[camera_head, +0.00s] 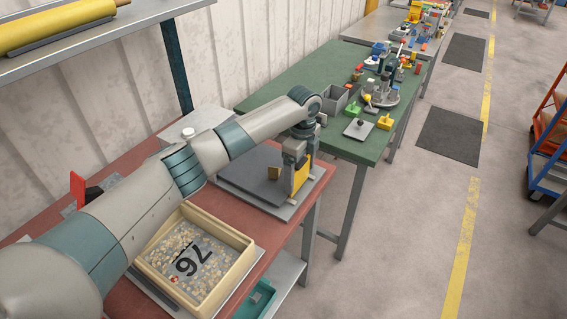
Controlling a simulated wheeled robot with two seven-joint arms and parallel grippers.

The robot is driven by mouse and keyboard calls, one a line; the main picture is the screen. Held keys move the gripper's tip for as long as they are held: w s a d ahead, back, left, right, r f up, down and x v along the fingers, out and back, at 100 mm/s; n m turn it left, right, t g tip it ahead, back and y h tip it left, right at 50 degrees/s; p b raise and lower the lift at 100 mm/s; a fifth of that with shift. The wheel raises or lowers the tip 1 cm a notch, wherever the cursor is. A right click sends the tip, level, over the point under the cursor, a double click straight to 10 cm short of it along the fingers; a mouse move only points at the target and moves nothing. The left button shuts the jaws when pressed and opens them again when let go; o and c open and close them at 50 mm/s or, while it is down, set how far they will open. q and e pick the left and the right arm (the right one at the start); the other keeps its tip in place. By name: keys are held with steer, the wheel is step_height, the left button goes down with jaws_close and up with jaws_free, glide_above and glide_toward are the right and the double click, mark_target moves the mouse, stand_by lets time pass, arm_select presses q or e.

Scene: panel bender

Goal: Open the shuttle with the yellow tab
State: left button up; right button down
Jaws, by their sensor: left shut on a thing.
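My left arm reaches across from the left, and its left gripper (296,157) points down at the right end of a flat machine on the red-brown table. The machine has a dark grey plate (250,178) on a light grey base (232,194). A yellow tab (302,177) stands upright at the plate's right edge, directly below the gripper fingers. The gripper is shut on the yellow tab, though the fingers hide most of the contact. My right gripper is out of view.
A cream tray (247,245) of small pale pieces, marked 76, stands nearer on the red-brown table (283,231). A green table (300,77) with a grey bin (337,102) and several coloured parts lies beyond. The floor to the right is mostly clear.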

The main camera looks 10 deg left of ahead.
arm_select(q)
steer(key=shift+s+d+r, duration=0.15)
steer(key=shift+s+d, duration=0.1)
steer(key=shift+d, duration=0.6)
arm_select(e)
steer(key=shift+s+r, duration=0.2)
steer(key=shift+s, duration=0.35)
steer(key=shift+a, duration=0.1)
arm_select(q)
steer(key=o, duration=1.4)
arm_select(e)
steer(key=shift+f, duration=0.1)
arm_select(q)
steer(key=shift+r, duration=0.5)
step_height(320, 180, up, 16)
steer(key=b, duration=0.5)
steer(key=shift+r, duration=0.15)
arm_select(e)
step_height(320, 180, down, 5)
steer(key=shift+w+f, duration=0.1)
